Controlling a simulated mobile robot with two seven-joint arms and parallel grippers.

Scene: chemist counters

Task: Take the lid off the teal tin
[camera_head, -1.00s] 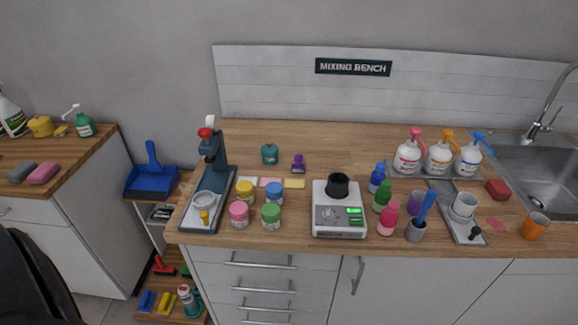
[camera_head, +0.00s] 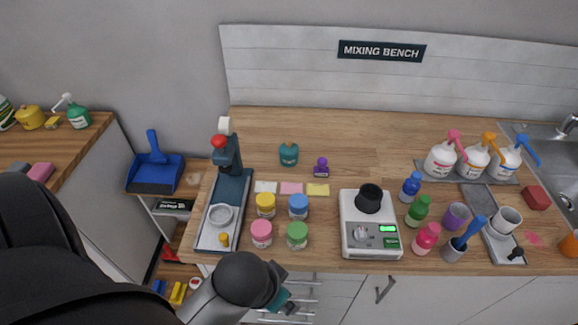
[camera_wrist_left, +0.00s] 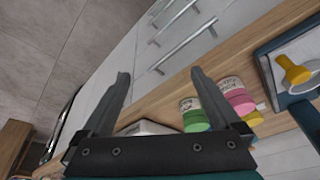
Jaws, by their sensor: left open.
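The teal tin (camera_head: 289,154) stands upright at the back of the wooden bench in the head view, with its lid on top. It does not show in the left wrist view. My left gripper (camera_head: 287,302) is low at the bench's front edge, well in front of the tin and apart from it. In the left wrist view its two dark fingers (camera_wrist_left: 160,74) are spread with nothing between them. My right gripper is in neither view.
Yellow, blue, pink and green jars (camera_head: 297,235) stand between my left gripper and the tin. A blue press (camera_head: 229,185) stands left of the tin, a purple-knobbed stamp (camera_head: 321,169) close to its right. A scale (camera_head: 370,240) stands further right.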

